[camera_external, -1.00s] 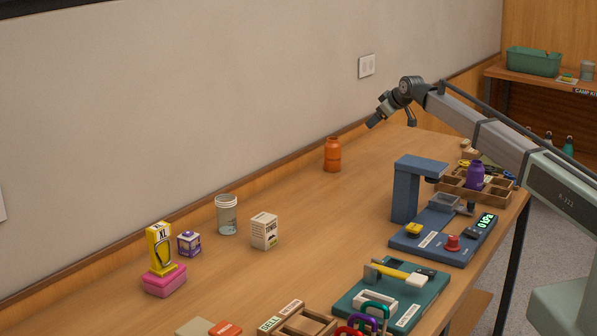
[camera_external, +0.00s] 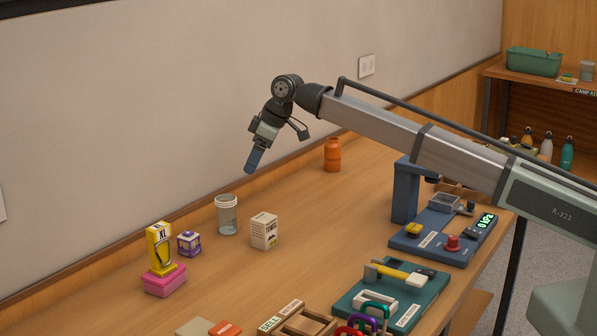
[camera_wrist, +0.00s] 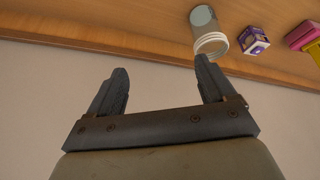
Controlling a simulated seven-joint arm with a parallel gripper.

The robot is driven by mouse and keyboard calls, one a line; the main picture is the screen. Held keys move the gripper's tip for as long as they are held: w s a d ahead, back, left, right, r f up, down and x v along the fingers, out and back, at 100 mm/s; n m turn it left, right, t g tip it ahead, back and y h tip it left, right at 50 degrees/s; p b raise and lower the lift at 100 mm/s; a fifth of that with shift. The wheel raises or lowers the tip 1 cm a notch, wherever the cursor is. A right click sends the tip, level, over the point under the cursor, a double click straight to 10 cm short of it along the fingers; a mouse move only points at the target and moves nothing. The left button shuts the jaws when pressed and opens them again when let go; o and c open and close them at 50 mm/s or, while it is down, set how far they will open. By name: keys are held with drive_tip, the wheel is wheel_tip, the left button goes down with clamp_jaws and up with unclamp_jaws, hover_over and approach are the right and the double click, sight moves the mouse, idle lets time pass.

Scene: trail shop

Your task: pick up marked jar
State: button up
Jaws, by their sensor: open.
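In the wrist view my gripper's two fingers (camera_wrist: 161,70) are spread apart, and the jar is beyond the right fingertip. An orange jar (camera_external: 332,156) stands farther back on the table.
A white towel box (camera_external: 264,231) stands right of the clear jar. A purple box (camera_external: 189,243) and a yellow item on a pink block (camera_external: 164,283) are to its left. A blue stand (camera_external: 406,193) and a teal board with a hammer (camera_external: 410,300) are at the right.

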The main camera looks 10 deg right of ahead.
approach(223, 212)
drive_tip(key=w+d+r, duration=0.2)
drive_tip(key=w, duration=0.1)
drive_tip(key=shift+n+g, duration=0.4)
drive_tip(key=shift+x, duration=6.8)
drive_tip(key=shift+a+r, duration=0.1)
drive_tip(key=shift+a, duration=0.05)
drive_tip(key=shift+c, duration=0.4)
drive_tip(key=c, duration=1)
